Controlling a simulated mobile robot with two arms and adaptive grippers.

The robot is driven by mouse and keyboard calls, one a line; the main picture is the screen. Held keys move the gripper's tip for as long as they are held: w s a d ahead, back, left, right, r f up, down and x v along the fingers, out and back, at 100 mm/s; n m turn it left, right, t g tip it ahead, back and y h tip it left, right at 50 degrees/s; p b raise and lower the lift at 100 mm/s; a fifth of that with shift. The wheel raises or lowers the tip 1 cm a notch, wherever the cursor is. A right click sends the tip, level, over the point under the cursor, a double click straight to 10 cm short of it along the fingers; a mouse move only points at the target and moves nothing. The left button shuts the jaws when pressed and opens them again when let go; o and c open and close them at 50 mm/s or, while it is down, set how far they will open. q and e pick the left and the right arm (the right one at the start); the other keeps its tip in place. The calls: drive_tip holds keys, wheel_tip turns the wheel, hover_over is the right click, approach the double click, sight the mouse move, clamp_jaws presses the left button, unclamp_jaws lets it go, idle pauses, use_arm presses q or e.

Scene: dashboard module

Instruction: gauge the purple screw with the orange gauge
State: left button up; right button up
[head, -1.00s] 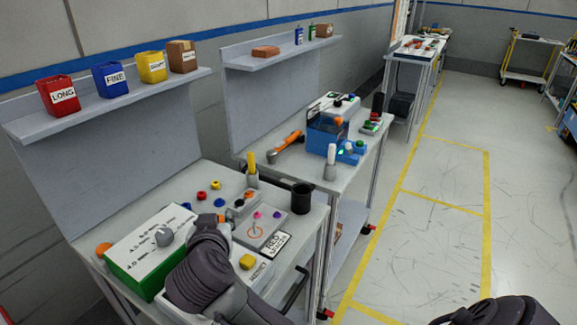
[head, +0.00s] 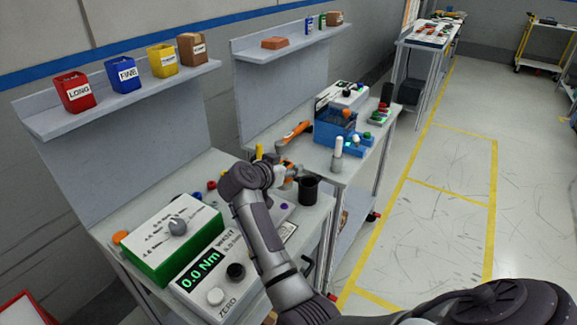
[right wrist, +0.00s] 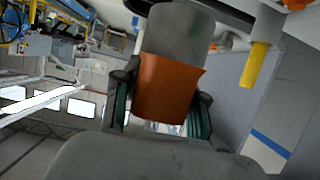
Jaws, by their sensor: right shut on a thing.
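My right gripper (head: 287,178) is beyond the scale, near the black cup and above the back right of the near bench. It is shut on an orange piece that looks like the orange gauge. In the right wrist view this orange gauge (right wrist: 166,90) sits between the two fingers, with a grey part beside it. A small purple piece, probably the purple screw (head: 284,206), stands on the grey plate just right of my arm. My forearm hides most of that plate. My left gripper is not in view.
A black cup (head: 309,188) stands close to my gripper. A yellow-handled tool (right wrist: 255,65) is beside it in the wrist view. A blue machine (head: 338,128) stands on the bench behind.

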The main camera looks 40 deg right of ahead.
drive_tip(key=shift+a+r+p, duration=0.15)
drive_tip(key=shift+p, duration=0.9)
drive_tip(key=shift+s+f, duration=0.1)
drive_tip(key=shift+f, duration=0.45)
drive_tip(key=shift+f+b, duration=0.5)
drive_tip(key=shift+f, duration=2.9)
drive_tip(key=shift+p, duration=0.6)
drive_tip(key=shift+f, duration=0.25)
